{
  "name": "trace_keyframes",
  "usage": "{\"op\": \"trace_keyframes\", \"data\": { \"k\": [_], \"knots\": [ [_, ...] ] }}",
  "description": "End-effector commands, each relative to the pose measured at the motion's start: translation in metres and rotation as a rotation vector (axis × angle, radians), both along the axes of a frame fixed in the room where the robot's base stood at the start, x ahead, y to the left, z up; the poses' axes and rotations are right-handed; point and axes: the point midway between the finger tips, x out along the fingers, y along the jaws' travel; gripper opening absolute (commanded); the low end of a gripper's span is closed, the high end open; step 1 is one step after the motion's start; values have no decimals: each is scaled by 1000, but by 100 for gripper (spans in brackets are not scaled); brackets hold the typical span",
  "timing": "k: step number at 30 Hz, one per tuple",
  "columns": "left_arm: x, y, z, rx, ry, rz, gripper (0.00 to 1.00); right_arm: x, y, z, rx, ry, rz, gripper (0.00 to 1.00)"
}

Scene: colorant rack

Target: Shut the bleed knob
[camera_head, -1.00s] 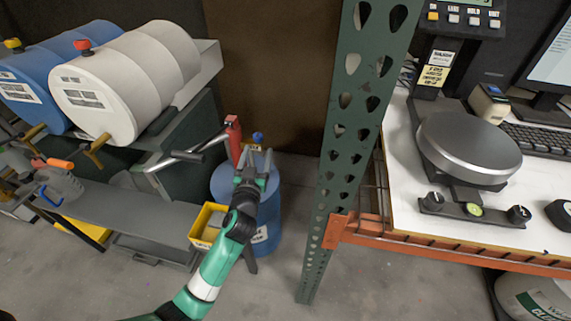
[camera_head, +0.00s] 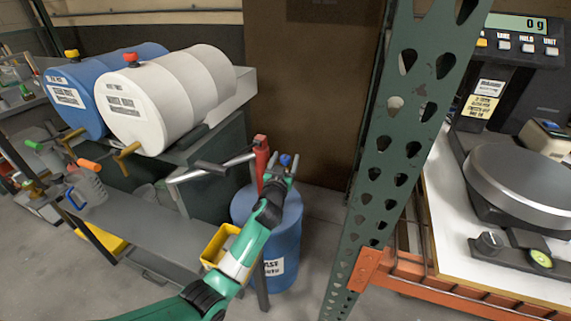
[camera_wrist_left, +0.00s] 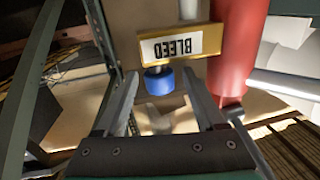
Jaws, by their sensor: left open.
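The bleed knob (camera_head: 285,160) is a small blue knob beside the red pump body (camera_head: 262,158), above the blue drum (camera_head: 290,222). In the left wrist view the blue knob (camera_wrist_left: 159,83) sits just under a brass plate (camera_wrist_left: 182,44) with an upside-down BLEED label. My left gripper (camera_head: 281,172) is open, with one finger on each side of the knob in the wrist view. I see a gap beside each finger, and cannot tell how deep the knob lies between the tips. My right gripper is out of view.
The pump's handle bar (camera_head: 215,167) reaches left from the red body, close to my gripper. A yellow bin (camera_head: 217,246) hangs beside my forearm. A green perforated rack post (camera_head: 385,165) stands to the right. White (camera_head: 165,95) and blue drums lie on the left rack.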

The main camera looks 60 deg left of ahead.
Motion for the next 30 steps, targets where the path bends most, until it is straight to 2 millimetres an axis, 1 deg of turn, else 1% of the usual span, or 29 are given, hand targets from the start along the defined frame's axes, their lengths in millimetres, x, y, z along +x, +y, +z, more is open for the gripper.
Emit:
{"op": "trace_keyframes", "data": {
  "k": [3,9,11,12,17,21,26,30],
  "knots": [
    [3,4,0,1,-1,0,71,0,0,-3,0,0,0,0],
    [3,4,1,0,0,0,71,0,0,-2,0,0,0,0],
    [3,4,1,0,0,0,62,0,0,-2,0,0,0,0],
    [3,4,1,0,0,0,55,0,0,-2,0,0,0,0],
    [3,4,1,0,0,0,26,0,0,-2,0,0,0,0],
    [3,4,1,0,0,0,1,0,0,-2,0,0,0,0],
    [3,4,1,0,0,-1,0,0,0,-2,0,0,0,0],
    [3,4,2,0,4,-10,0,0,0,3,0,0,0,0]
  ]
}}
